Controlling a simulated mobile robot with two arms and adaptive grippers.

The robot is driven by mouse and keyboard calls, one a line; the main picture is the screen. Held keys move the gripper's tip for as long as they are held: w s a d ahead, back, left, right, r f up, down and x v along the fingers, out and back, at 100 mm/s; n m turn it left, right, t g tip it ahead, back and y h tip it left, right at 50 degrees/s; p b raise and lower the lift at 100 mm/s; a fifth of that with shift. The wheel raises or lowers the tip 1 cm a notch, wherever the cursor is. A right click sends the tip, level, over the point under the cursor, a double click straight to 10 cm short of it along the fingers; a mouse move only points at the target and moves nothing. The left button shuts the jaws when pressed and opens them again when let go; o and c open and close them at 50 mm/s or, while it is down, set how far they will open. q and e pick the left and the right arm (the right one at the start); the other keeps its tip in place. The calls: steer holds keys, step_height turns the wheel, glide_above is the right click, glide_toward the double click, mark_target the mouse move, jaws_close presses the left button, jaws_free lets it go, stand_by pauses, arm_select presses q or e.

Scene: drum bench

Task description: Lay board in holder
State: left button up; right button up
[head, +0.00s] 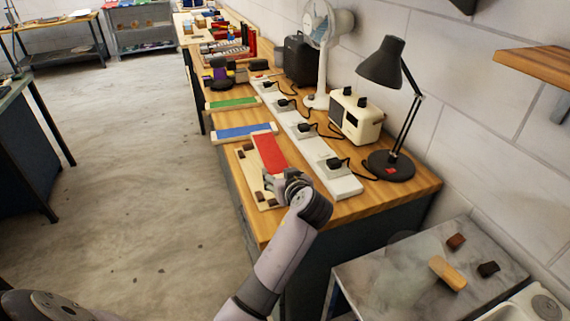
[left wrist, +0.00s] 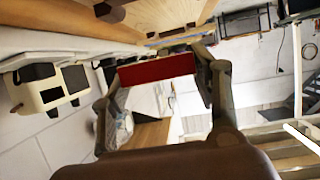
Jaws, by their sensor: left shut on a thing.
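The red board (head: 269,153) shows at the bench's near edge, over the right part of a pale wooden holder (head: 245,167) with dark brown blocks. My left gripper (head: 274,182) is shut on the near end of the red board. In the left wrist view the red board (left wrist: 157,69) spans between the two fingers of the left gripper (left wrist: 160,82). I cannot tell whether the board touches the holder. The gripper hides the holder's near right part. My right gripper is not in view.
A blue board (head: 245,132) and a green board (head: 233,103) lie in similar pale holders farther along. A white power strip (head: 322,162) with plugs runs just right of the red board. A black lamp (head: 391,166), cream radio (head: 355,117) and white fan (head: 322,50) stand behind it.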

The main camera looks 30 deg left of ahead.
arm_select(q)
steer(key=shift+w+a+r+n+g+y, duration=0.1)
steer(key=shift+w+a+n+g+y, duration=0.3)
steer(key=shift+a, duration=0.55)
steer(key=shift+s+f+b, duration=0.1)
steer(key=shift+f+b, duration=0.55)
steer(key=shift+f, duration=0.05)
steer(key=shift+f+b, duration=0.5)
steer(key=shift+f, duration=0.2)
steer(key=shift+f+b, duration=0.7)
steer(key=shift+f, duration=0.25)
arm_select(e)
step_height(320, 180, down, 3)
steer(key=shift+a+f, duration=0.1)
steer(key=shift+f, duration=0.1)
arm_select(q)
steer(key=shift+s+d+f, duration=0.1)
steer(key=shift+f, duration=0.1)
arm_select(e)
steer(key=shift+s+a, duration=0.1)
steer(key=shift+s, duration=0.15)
arm_select(q)
steer(key=o, duration=1.4)
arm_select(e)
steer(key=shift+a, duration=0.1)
